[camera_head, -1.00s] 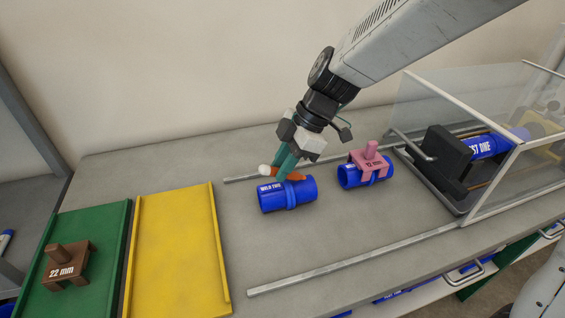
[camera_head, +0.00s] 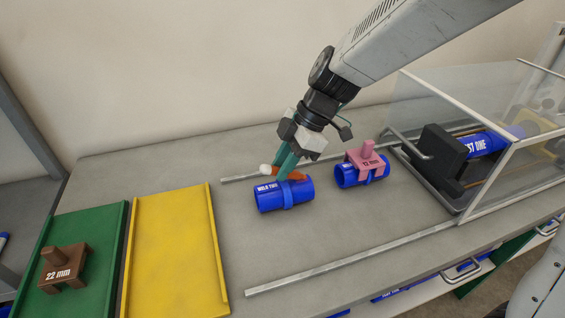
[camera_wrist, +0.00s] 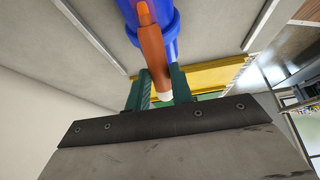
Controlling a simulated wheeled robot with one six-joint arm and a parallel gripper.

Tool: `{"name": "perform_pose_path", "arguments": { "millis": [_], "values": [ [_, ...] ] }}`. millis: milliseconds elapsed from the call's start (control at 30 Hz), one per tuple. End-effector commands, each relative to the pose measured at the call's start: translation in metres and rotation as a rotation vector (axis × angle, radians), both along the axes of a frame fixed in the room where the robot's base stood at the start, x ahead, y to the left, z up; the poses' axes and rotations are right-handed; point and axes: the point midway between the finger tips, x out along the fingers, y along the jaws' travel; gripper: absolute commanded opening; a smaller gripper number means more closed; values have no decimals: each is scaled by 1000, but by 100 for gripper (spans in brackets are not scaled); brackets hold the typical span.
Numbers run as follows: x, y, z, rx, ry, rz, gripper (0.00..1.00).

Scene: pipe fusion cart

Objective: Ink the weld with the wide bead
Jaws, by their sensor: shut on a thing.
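My gripper (camera_head: 287,172) is shut on an orange marker (camera_head: 296,178) with a white end (camera_head: 265,169). In the wrist view the orange marker (camera_wrist: 151,48) crosses the teal fingers (camera_wrist: 158,90), with its tip over a blue pipe (camera_wrist: 165,22). In the head view this left pipe (camera_head: 271,201), marked "WELD TWO", lies on the bench with a raised weld bead (camera_head: 287,195) around its middle. The marker is just above the bead; I cannot tell whether it touches. The right pipe (camera_head: 345,179) has a pink 12 mm gauge (camera_head: 367,160) straddling its middle, hiding most of its bead.
A brown 22 mm gauge (camera_head: 66,268) sits on a green tray (camera_head: 110,230) at left. The yellow tray (camera_head: 172,250) beside it is empty. A clear-walled machine (camera_head: 424,192) holding another blue pipe (camera_head: 484,146) stands right. Metal rails (camera_head: 330,267) run along the bench.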

Motion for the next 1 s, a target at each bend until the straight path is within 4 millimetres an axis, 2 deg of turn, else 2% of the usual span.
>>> {"name": "perform_pose_path", "arguments": {
  "millis": [800, 1000],
  "values": [
    [-5, 18, 0, 0, 0, 1, 1],
    [-5, 17, 0, 0, 1, 0, 1]
  ]
}}
